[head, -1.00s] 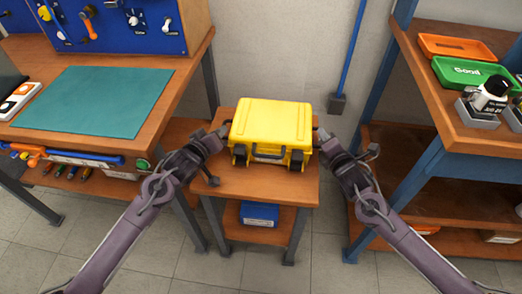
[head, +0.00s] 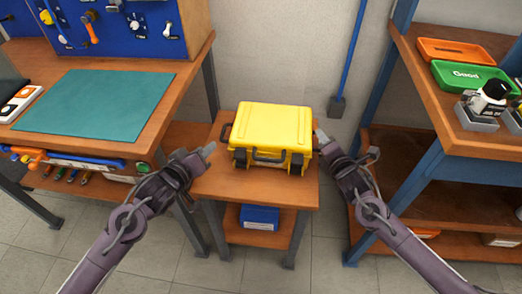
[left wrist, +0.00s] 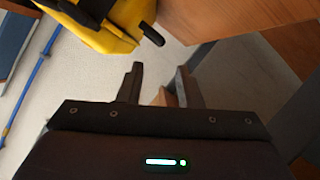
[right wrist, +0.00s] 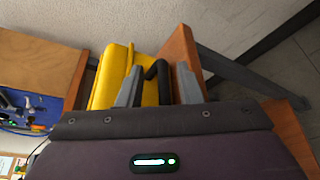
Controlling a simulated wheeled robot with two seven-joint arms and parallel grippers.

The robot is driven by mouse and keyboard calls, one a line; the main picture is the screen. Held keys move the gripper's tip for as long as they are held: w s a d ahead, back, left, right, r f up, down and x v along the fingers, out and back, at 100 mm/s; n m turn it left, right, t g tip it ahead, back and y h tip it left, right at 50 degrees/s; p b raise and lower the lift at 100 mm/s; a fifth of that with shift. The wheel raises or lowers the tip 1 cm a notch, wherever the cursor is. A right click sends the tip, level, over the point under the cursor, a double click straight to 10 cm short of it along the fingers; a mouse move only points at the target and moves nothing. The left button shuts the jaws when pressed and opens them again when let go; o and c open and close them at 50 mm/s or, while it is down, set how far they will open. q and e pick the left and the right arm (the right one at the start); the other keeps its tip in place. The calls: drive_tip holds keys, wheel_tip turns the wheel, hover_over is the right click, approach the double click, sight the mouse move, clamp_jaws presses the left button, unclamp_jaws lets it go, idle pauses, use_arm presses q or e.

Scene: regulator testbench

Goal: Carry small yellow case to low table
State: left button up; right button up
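The yellow case (head: 270,125) rests flat on the small low wooden table (head: 225,185), its dark front handle and latches facing me. My left gripper (head: 208,150) is open and empty, left of the case and clear of it. In the left wrist view, the case (left wrist: 110,35) and its black side handle lie beyond the open fingers (left wrist: 158,80). My right gripper (head: 319,136) is at the case's right side. In the right wrist view, its fingers (right wrist: 158,88) are spread, with the case's black side handle between them or just beyond; contact is unclear.
A workbench with a teal mat (head: 95,102) stands on the left. A shelf with an orange tray (head: 455,50) and a green tray (head: 468,73) stands on the right. A blue box (head: 259,217) sits on the low table's lower shelf.

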use_arm(q)
drive_tip(key=v, duration=0.3)
use_arm(e)
drive_tip(key=v, duration=1.2)
drive_tip(key=shift+a, duration=0.1)
